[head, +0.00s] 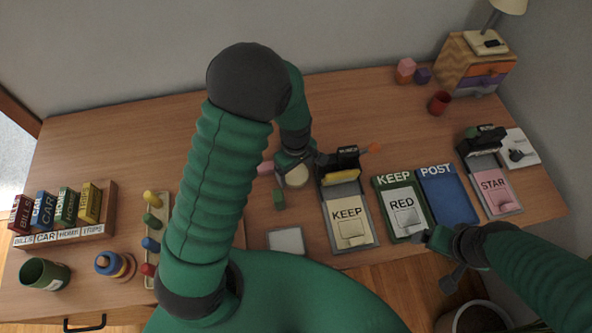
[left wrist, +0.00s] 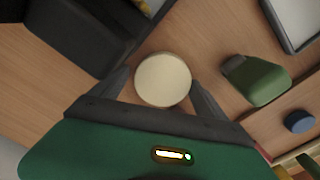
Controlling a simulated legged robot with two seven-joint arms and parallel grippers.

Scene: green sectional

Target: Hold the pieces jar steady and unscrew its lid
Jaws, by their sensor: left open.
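The pieces jar shows from above as a round cream lid (head: 297,178) near the middle of the table. It also shows in the left wrist view as a pale disc (left wrist: 163,80). My left gripper (head: 292,168) is over the jar with its fingers open, one on each side of the lid (left wrist: 161,86). I cannot tell whether the fingers touch it. The jar's body is hidden under the lid and gripper. My right gripper (head: 434,240) is at the table's front edge to the right, away from the jar; its jaw opening is unclear.
Close right of the jar stands a dark stamp-like device (head: 341,160) behind a KEEP tray (head: 348,220). A small green bottle-like object (head: 279,199) is just in front of the jar. A peg board (head: 152,230) lies farther left. The table behind the jar is mostly clear.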

